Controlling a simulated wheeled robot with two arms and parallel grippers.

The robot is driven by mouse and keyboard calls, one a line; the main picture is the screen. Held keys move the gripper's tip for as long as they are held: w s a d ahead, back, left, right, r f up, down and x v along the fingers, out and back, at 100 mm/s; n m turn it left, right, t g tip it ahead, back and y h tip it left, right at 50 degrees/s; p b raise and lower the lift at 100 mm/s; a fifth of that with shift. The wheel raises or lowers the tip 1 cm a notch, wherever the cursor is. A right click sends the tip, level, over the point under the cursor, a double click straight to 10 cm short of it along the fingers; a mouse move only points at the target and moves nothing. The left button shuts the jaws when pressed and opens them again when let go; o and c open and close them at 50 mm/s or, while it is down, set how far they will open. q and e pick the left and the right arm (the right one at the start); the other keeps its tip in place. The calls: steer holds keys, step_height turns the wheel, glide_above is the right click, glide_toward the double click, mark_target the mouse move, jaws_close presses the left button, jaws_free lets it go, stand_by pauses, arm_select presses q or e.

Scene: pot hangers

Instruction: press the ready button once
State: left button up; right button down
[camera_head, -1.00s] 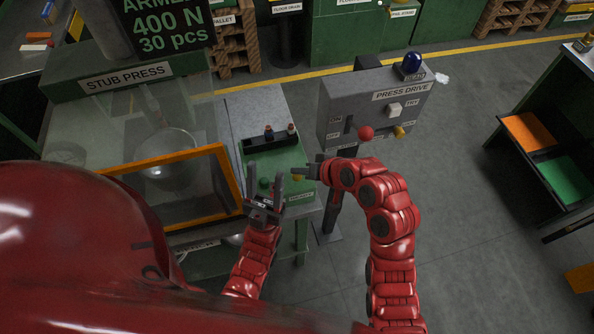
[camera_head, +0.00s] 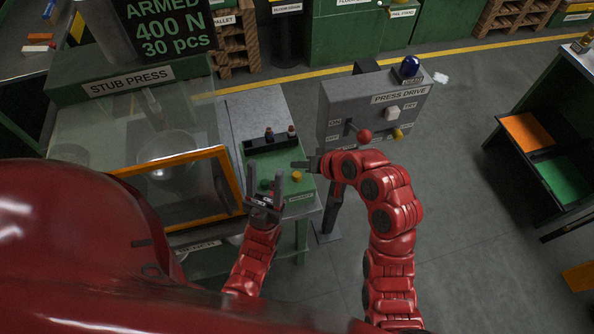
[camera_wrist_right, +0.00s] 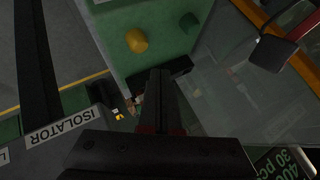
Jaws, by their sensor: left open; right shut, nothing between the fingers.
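A green panel (camera_head: 302,185) on the bench carries a round yellow button (camera_head: 296,176) and a green button (camera_head: 265,184). Its label is too blurred to read, so I cannot tell which is the ready button. My right gripper (camera_head: 295,164) is shut and empty, just beyond the yellow button in the head view and apart from it. In the right wrist view the yellow button (camera_wrist_right: 137,41) and green button (camera_wrist_right: 189,23) lie past the shut fingertips (camera_wrist_right: 160,74). My left gripper (camera_head: 264,172) is open, upright and empty, in front of the green button's side of the panel.
The stub press guard with its orange frame (camera_head: 236,180) stands left of the panel. A dark rack (camera_head: 262,144) with small pegs is behind it. The grey press drive box (camera_head: 340,107), with a red knob (camera_head: 364,136), stands to the right. A display (camera_head: 170,25) reads ARMED.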

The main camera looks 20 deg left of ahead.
mark_target(300, 177)
steer(key=shift+r+p, duration=0.5)
steer(key=shift+r, duration=1.05)
steer(key=shift+f, duration=0.1)
